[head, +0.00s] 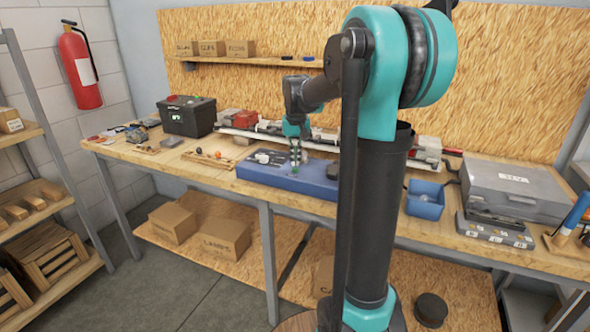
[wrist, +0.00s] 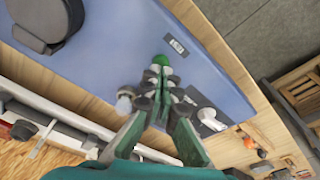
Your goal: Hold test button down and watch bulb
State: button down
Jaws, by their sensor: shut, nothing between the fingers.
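The blue test box (head: 300,183) lies on the workbench, and its top fills much of the wrist view (wrist: 110,50). A green button (wrist: 161,60) sits on it near a small printed label (wrist: 178,46). My gripper (wrist: 158,77) is shut and empty, with its fingertips right at the button and partly covering the area around it. I cannot tell whether they touch or press it. In the head view my gripper (head: 295,157) points down over the box. A small pale bulb (wrist: 124,104) stands beside the fingers; I cannot tell if it is lit.
A black round part (wrist: 45,18) and a white fitting (wrist: 208,117) are on the box. A black battery (head: 187,116) stands to the left on the bench. A blue bin (head: 425,200) and a grey case (head: 512,188) are to the right. Long parts lie behind the box.

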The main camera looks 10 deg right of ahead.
aim_at(295, 169)
jog(key=shift+f, duration=0.9)
dwell(0.4)
jog(key=shift+r, duration=0.15)
dwell(1.1)
jog(key=shift+r, duration=3.4)
